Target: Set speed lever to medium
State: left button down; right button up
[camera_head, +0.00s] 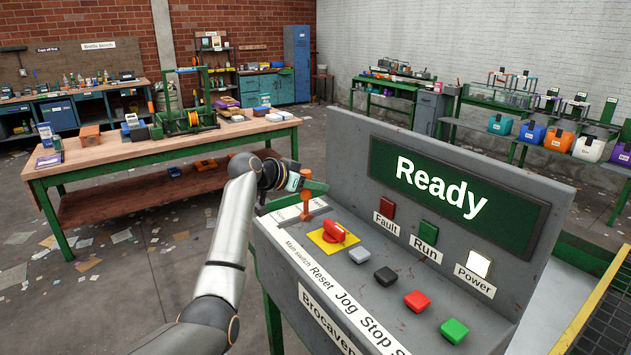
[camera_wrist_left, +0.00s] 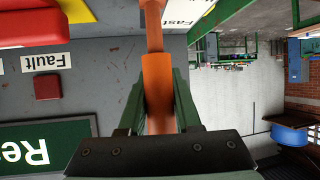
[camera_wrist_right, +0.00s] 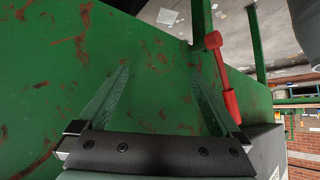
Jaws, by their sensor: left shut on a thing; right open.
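The speed lever (camera_head: 306,206) is an orange handle at the left end of the grey control console (camera_head: 400,262). My left gripper (camera_head: 304,190) is shut on the lever. In the left wrist view the lever (camera_wrist_left: 158,88) stands between the green fingers of the left gripper (camera_wrist_left: 159,92). A white label reading "Fast" (camera_wrist_left: 187,14) lies beside the lever; other lever marks are hidden or unreadable. My right gripper (camera_wrist_right: 160,76) is open and empty, facing a scratched green surface, and is outside the head view.
The console carries a red main switch (camera_head: 334,232) close to the lever, several push buttons, and a green screen (camera_head: 455,195) reading "Ready". A red handle (camera_wrist_right: 222,75) is near the right gripper's right finger. A wooden-topped workbench (camera_head: 110,153) stands behind the left arm.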

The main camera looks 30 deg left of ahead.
pick_arm(q)
jog(key=c, duration=0.6)
grip_release()
jog(key=b+v, duration=0.2)
jog(key=v, duration=1)
jog(key=shift+s, duration=0.25)
jog(key=shift+r, duration=0.15)
jog(key=shift+a, duration=0.1)
